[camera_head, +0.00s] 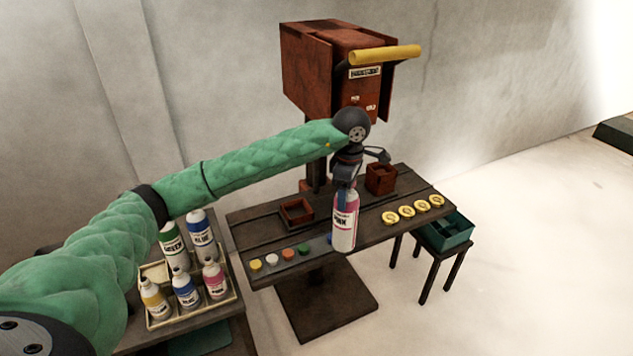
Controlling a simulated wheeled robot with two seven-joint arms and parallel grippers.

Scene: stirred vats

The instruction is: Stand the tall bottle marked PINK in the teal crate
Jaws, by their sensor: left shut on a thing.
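The tall bottle marked PINK (344,224) is white and pink and hangs upright in my left gripper (346,186). The gripper is shut on its upper part, and the bottle shows in front of the dark table's front edge. The teal crate (446,232) stands on a small dark stool to the right of the table, apart from the bottle. Dividers show inside the crate, and I see no bottle in it. My right gripper is not in view.
A cream tray (190,318) at lower left holds several bottles. The dark table (270,226) carries coloured caps, yellow round pieces (407,211) and two small red-brown boxes (297,212). A rusty machine with a yellow handle (372,55) rises behind. Floor at right is clear.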

